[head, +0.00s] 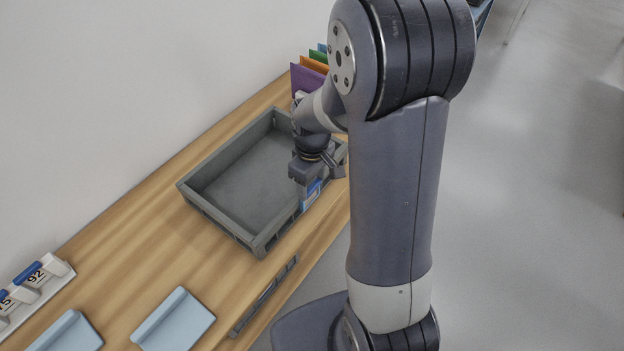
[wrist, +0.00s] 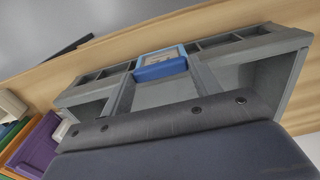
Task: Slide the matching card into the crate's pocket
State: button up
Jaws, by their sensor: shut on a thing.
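A grey open crate (head: 222,219) sits on the wooden counter, and its inside looks empty. My gripper (head: 308,186) is at the crate's right-hand outer wall, pointing down. It is shut on a small blue card (head: 311,197) with a pale panel. In the wrist view the blue card (wrist: 160,69) lies against the crate's ribbed wall (wrist: 90,92), about midway along it. My gripper's own body covers the lower part of that view. The pocket itself is hard to make out, and I cannot tell whether the card is inside it.
Several coloured upright panels, with a purple one (head: 308,80) in front, stand behind the crate. A white holder with numbered tags (head: 38,273) lies at the lower left. Light blue trays (head: 174,322) lie at the front. The counter between them and the crate is clear.

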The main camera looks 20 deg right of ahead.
aim_at(312, 187)
jog(key=o, duration=1)
jog(key=shift+r, duration=0.1)
notch_tip(312, 187, up, 11)
jog(key=shift+f, duration=0.15)
jog(key=shift+f, duration=0.1)
notch_tip(312, 187, down, 11)
jog(key=shift+r, duration=0.45)
